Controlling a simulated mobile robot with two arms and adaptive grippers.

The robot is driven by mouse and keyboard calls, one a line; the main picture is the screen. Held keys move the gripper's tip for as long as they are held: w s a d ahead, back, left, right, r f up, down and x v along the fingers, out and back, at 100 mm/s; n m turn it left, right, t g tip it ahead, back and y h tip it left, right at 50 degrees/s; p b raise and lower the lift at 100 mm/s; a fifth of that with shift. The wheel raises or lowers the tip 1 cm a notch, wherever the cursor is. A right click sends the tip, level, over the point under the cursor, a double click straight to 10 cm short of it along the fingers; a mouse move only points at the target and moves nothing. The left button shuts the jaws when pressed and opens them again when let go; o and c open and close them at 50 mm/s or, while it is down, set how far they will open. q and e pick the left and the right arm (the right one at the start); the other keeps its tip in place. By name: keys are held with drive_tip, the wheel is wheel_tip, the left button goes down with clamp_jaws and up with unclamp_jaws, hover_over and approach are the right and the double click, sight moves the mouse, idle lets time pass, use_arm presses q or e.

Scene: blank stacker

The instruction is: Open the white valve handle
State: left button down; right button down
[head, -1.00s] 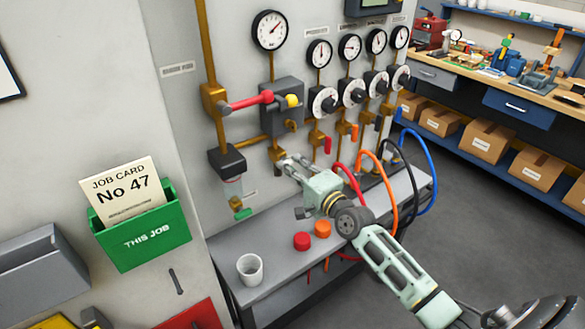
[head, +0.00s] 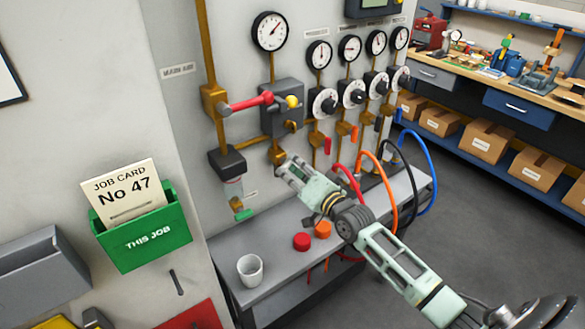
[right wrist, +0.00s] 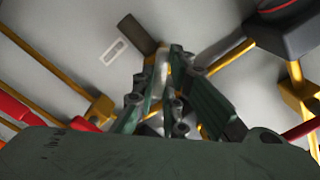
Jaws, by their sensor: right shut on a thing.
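My right gripper (head: 284,171) reaches from the lower right to the pipework on the grey wall panel, just below a brass fitting (head: 278,156). In the right wrist view its green fingers (right wrist: 163,75) are closed together around a small pale piece (right wrist: 161,66), which looks like the white valve handle. Most of that piece is hidden by the fingers, and I cannot tell its angle. In the head view the handle is hidden at the fingertips. My left gripper is not in view.
A red lever (head: 248,103) and a grey box (head: 283,107) sit above the gripper. Red, orange, black and blue hoses hang to its right. The bench (head: 285,283) below holds a white cup (head: 250,270), a red cap (head: 301,241) and an orange cap (head: 322,230).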

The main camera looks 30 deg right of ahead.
drive_tip(key=n, duration=0.5)
drive_tip(key=shift+f+n+p, duration=0.1)
drive_tip(key=shift+n+p, duration=0.2)
drive_tip(key=shift+n, duration=2)
drive_tip(key=c, duration=1.8)
unclamp_jaws()
drive_tip(key=shift+s, duration=0.15)
drive_tip(key=s+d, duration=0.1)
drive_tip(key=s, duration=1)
drive_tip(key=shift+s+d, duration=0.35)
